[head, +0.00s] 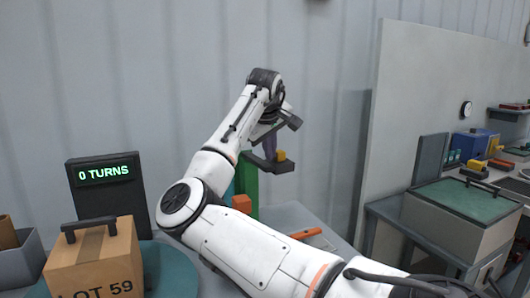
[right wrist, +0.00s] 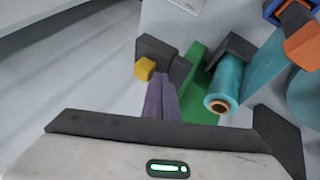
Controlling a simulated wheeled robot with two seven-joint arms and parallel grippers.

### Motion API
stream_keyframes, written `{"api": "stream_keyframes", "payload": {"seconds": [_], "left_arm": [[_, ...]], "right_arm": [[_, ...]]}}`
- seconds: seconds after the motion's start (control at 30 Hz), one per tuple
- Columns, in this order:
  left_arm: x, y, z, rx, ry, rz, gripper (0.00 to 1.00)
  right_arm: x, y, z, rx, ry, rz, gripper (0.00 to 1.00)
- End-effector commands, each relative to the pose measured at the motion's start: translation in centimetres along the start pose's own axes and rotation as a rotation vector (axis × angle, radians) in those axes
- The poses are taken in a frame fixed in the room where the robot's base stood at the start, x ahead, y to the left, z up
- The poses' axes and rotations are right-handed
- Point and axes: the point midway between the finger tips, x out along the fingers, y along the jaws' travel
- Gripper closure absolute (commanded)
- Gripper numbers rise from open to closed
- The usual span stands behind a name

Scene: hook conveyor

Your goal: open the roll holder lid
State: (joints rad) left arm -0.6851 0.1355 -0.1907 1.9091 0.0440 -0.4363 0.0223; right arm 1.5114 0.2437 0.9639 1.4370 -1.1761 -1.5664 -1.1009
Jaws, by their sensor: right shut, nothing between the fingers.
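My right gripper (head: 271,156) is at the end of the raised white arm in the head view. Its two purple fingers lie together, empty, and point down at a dark block with a yellow tab (head: 281,155). In the right wrist view the fingertips (right wrist: 166,78) are right by this dark block (right wrist: 152,48); I cannot tell whether they touch. A green panel (right wrist: 196,88) stands beside it, with a teal roll (right wrist: 226,80) on a tan core. Which part is the roll holder lid is not clear, nor whether it is open. My left gripper is not in view.
A carton marked LOT 59 (head: 95,262) sits on a teal round plate (head: 172,272), before a display reading 0 TURNS (head: 103,172). An orange block (head: 241,203) is near the green panel. A teal-topped box (head: 468,198) and a grey partition (head: 415,100) stand at right.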

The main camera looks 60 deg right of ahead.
Motion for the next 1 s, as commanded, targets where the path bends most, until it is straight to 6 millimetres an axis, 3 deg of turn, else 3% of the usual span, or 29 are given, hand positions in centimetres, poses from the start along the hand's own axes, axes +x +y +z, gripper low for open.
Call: {"api": "stream_keyframes", "payload": {"seconds": [0.23,0.5,0.7,1.0], "left_arm": [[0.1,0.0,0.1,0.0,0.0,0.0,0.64],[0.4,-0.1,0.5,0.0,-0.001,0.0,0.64],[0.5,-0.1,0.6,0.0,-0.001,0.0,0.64],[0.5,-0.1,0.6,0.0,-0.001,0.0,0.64]], "right_arm": [[-1.5,-0.1,-0.1,-0.002,0.002,0.001,1.0],[-6.8,0.0,-0.1,0.001,0.004,0.001,1.0],[-9.6,0.0,0.0,-0.001,0.002,0.0,1.0],[-10.3,0.0,0.0,0.0,0.0,-0.001,1.0]]}}
